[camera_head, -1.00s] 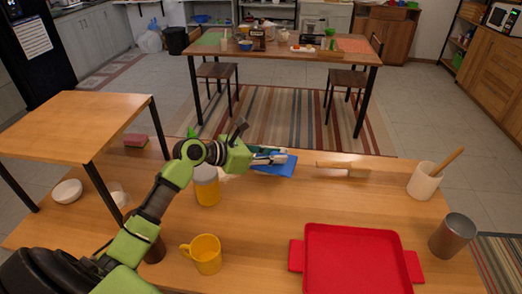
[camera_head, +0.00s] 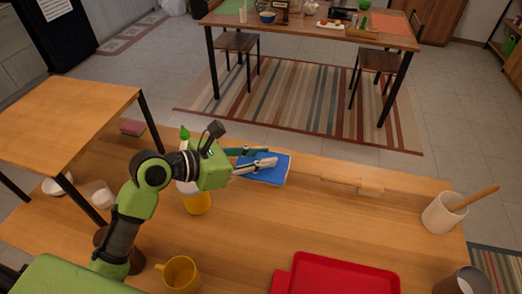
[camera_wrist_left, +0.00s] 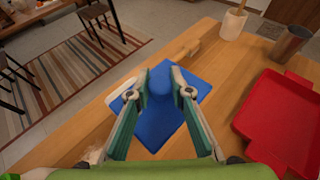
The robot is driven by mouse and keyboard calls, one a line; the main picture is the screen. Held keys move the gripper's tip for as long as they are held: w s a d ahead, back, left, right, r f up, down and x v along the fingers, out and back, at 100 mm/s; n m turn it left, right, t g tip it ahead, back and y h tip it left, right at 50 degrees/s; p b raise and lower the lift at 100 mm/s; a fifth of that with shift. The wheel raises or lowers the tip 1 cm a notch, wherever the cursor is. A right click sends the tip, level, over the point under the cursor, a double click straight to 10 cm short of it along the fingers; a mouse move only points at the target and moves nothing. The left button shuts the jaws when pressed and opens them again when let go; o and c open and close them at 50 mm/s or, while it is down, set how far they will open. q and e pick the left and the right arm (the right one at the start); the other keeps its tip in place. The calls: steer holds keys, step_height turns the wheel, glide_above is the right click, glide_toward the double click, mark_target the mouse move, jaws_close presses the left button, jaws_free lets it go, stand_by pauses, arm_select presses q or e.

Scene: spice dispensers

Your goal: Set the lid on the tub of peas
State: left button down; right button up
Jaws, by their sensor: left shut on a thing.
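A blue square lid (camera_head: 268,175) with a raised blue knob is at my left gripper (camera_head: 266,161), near the far edge of the wooden counter. In the left wrist view, my left gripper (camera_wrist_left: 159,82) is shut with its two fingers on either side of the knob of the lid (camera_wrist_left: 155,132). A pale rim (camera_wrist_left: 119,93) shows just past the lid's left edge; I cannot tell if it belongs to the tub. The tub of peas is not clearly visible. I cannot tell how high the lid is. My right gripper is not in view.
A yellow jar (camera_head: 197,203) stands partly behind my left arm. A yellow mug (camera_head: 180,274) and red tray (camera_head: 335,275) are nearer. A wooden-handled item (camera_head: 352,185), a white crock (camera_head: 440,213) and a metal cup (camera_head: 465,281) are to the right. A raised wooden shelf (camera_head: 65,115) stands left.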

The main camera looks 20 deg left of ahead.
arm_select(q)
steer(key=w+f, duration=1.2)
steer(key=w, duration=0.1)
steer(key=shift+a+f+b, duration=0.3)
steer(key=shift+b, duration=0.1)
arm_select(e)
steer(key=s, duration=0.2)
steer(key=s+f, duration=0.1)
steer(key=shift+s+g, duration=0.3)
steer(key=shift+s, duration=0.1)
arm_select(q)
steer(key=shift+f, duration=0.3)
steer(key=c, duration=1.8)
jaws_free()
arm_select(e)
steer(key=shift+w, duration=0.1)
